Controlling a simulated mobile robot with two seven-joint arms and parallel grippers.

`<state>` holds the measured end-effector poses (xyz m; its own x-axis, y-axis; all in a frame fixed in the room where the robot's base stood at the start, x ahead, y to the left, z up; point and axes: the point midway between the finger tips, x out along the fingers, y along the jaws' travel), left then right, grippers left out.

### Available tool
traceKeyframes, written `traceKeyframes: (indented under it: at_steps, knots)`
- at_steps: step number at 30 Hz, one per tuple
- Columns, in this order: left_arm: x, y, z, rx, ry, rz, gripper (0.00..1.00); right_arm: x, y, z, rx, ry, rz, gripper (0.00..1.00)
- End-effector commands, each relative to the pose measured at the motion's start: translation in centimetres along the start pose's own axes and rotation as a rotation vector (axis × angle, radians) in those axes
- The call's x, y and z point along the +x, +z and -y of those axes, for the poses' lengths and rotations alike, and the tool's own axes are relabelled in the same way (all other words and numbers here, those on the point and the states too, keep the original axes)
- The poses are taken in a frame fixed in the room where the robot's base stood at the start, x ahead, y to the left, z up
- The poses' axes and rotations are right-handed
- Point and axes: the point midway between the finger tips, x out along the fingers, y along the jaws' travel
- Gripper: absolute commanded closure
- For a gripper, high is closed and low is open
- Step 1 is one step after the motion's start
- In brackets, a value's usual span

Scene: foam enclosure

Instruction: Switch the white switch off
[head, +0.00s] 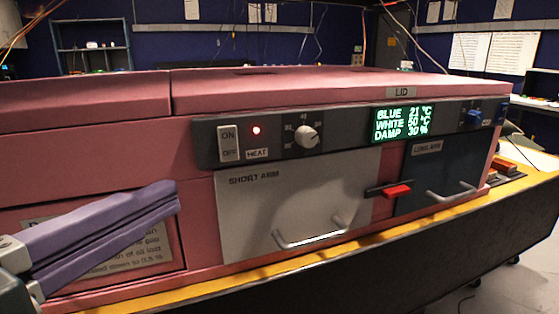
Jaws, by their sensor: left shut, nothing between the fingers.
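The white switch (229,143) is a rocker marked ON at the top and OFF at the bottom, at the left end of the grey control panel (345,134). I cannot tell which half is pressed in. A small red light (257,130) glows just right of it, above a HEAT label. My left gripper (172,200), with long purple fingers, is shut and empty. It is left of and below the switch, apart from it in the picture, in front of a printed notice. My right gripper is not in view.
The panel also has a white dial (307,136), a green-lit display (401,123) and a blue knob (474,117). Below are a white door (299,205) and a dark blue door (438,180), with protruding handles, and a red latch (397,191). The pink lid (340,86) is closed.

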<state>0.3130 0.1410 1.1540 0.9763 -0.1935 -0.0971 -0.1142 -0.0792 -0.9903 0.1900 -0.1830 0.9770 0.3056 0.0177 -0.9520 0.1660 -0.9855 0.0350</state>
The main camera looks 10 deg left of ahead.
Motion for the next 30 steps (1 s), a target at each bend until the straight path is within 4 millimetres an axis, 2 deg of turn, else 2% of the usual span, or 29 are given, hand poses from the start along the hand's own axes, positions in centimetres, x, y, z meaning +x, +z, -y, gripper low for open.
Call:
traceKeyframes:
  at_steps: [12, 19, 21, 30]
  knots:
    - [5.0, 0.0, -0.3, 0.005, -0.005, -0.002, 1.0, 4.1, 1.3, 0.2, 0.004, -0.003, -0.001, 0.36]
    - [9.5, 0.0, 0.1, 0.001, 0.0, 0.001, 1.0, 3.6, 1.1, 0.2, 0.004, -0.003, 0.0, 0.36]
    - [10.4, 0.8, 0.0, 0.006, 0.002, 0.002, 1.0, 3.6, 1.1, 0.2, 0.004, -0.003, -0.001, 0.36]
    - [12.2, 2.7, -0.1, 0.003, 0.002, -0.001, 1.0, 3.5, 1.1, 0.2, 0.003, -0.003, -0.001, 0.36]
